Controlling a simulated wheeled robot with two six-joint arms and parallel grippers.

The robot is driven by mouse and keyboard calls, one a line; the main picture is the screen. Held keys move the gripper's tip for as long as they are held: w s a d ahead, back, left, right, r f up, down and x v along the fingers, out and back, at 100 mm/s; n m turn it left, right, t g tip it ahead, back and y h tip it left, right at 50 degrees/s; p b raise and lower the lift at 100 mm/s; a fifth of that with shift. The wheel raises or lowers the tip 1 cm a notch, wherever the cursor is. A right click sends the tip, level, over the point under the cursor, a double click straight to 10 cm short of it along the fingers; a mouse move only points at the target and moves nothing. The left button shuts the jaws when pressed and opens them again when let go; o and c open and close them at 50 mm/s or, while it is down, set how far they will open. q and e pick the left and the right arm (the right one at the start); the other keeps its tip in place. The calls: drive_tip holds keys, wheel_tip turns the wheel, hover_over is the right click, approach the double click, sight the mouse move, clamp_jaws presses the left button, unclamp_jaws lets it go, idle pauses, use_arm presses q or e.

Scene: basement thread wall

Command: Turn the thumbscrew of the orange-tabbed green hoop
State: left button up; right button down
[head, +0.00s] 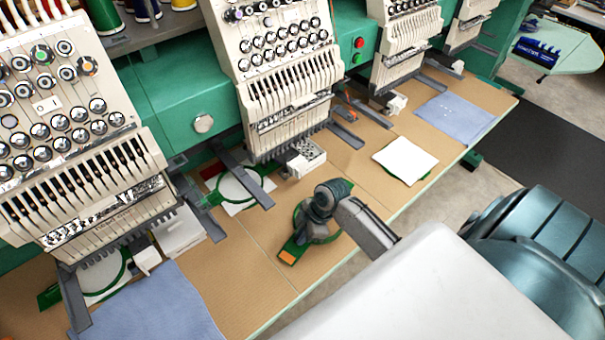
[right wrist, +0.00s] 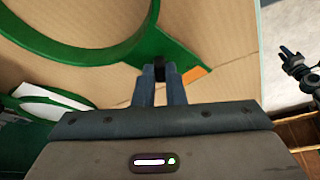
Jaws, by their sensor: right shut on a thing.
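The green hoop with an orange tab lies on the brown table; its green ring (right wrist: 143,35) fills the upper left of the right wrist view. Its orange tab (right wrist: 195,73) shows just right of my fingers. My right gripper (right wrist: 160,72) is shut on the small black thumbscrew (right wrist: 159,67) at the hoop's bracket. In the head view, the orange tab (head: 287,257) is at the hoop's near left end, and my right wrist covers much of the ring. A small dark shape (right wrist: 298,68) at the right of the wrist view looks like my left gripper; its jaws are unclear.
Embroidery machine heads (head: 285,70) stand along the back of the table (head: 245,265). Another hoop with white cloth (head: 238,188) sits under a machine. Blue cloth (head: 165,305) lies at front left, and white cloth (head: 404,160) lies to the right. The table's front edge is close to the hoop.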

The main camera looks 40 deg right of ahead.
drive_tip(key=shift+n+g, duration=0.4)
drive_tip(key=shift+n, duration=0.4)
drive_tip(key=c, duration=1.5)
unclamp_jaws()
drive_tip(key=shift+w, duration=0.1)
drive_tip(key=shift+b, duration=0.3)
drive_tip(key=b+v, duration=0.3)
drive_tip(key=v, duration=0.7)
drive_tip(key=shift+d+r, duration=0.25)
drive_tip(key=shift+r, duration=0.05)
